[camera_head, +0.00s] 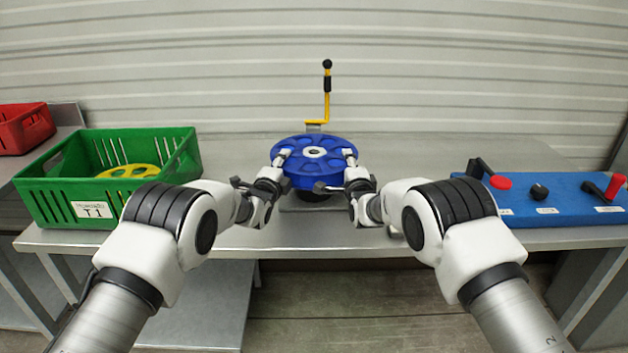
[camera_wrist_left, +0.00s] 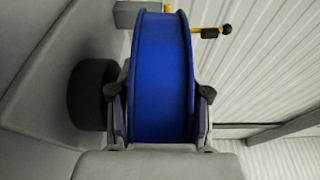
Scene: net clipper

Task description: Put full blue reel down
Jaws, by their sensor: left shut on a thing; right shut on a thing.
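The blue reel (camera_head: 314,165) lies flat with its round face up, above a dark round support at the middle of the table. My left gripper (camera_head: 281,168) is shut on its left side, and my right gripper (camera_head: 350,169) is shut on its right side. In the left wrist view the blue reel (camera_wrist_left: 162,75) fills the space between the fingers of my left gripper (camera_wrist_left: 160,98), which grip its two flanges. A dark round part (camera_wrist_left: 92,95) shows beside the reel there, apart from it. How far the reel is above the support is hard to tell.
A yellow lever with a black knob (camera_head: 327,95) stands behind the reel. A green crate (camera_head: 80,200) holding a yellow reel (camera_head: 128,171) is at left, with a red crate (camera_head: 24,128) beyond. A blue control panel (camera_head: 548,200) with handles is at right.

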